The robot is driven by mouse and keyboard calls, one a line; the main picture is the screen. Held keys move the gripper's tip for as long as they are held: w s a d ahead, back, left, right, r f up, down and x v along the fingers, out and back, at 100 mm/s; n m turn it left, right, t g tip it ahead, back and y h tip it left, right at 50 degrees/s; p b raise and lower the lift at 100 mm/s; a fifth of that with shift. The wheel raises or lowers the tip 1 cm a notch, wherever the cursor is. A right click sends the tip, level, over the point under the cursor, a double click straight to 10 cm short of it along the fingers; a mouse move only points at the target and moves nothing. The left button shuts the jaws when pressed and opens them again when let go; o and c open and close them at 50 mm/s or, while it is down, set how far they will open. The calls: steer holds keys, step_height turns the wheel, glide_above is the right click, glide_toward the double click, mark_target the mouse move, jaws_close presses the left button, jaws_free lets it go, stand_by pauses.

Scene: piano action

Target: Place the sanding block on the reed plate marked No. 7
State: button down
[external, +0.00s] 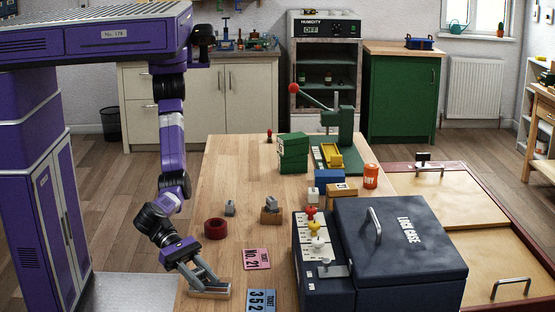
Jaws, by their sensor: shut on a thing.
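My gripper (211,284) is low over the near left end of the wooden table, shut on a flat tan block (210,294). This block looks like the sanding block, but I cannot read any mark on it. It is at or just above the tabletop, and I cannot tell whether it touches. I cannot make out a reed plate marked No. 7. A pink card (257,259) that seems to read No. 21 lies to the right of my gripper, and a blue ticket (261,301) reading 352 lies nearer the front edge.
A dark red ring (215,228), a small grey piece (230,207) and a wooden block (270,215) stand behind my gripper. The dark blue lock case (400,240) fills the right front. A green press (345,130) and green boxes (293,152) stand farther back.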

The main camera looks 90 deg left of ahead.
steer(key=shift+f, duration=0.3)
steer(key=shift+f, duration=0.15)
steer(key=c, duration=1)
jaws_free()
steer(key=shift+o, duration=0.2)
steer(key=shift+r, duration=0.2)
steer(key=p+v, duration=0.2)
steer(key=v, duration=1)
steer(key=shift+f, duration=0.15)
